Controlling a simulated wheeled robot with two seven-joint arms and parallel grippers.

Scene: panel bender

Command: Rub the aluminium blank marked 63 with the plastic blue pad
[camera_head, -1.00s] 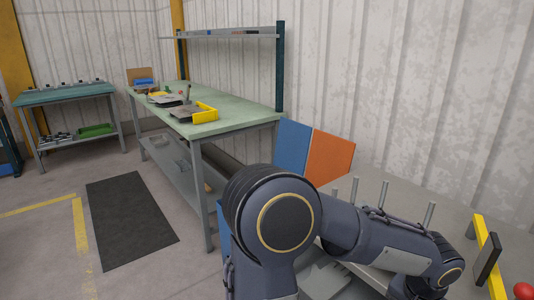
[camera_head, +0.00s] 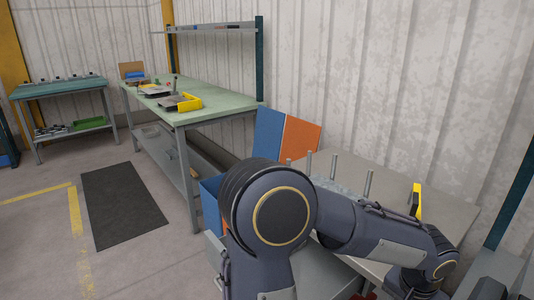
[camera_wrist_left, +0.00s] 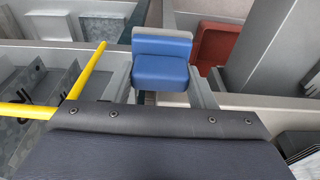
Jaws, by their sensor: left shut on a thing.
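The plastic blue pad (camera_wrist_left: 161,68), a blue block with a grey back, is at the top middle of the left wrist view. My left gripper (camera_wrist_left: 170,92) is shut on it, with the pad between the fingers. In the head view my left arm reaches across the bottom to the right, and its gripper is out of the picture. Grey metal sheets with dark marks (camera_wrist_left: 38,92) lie at the left of the wrist view, beside yellow bars. The marks are too cut off to read, so I cannot tell which blank is 63. My right gripper is in neither view.
A grey bench (camera_head: 395,180) with upright pins stands behind my arm, with a yellow and black stop (camera_head: 416,203). Blue and orange panels (camera_head: 285,138) lean beside it. A green-topped table (camera_head: 215,107) stands further left. A dark mat (camera_head: 125,203) lies on clear floor.

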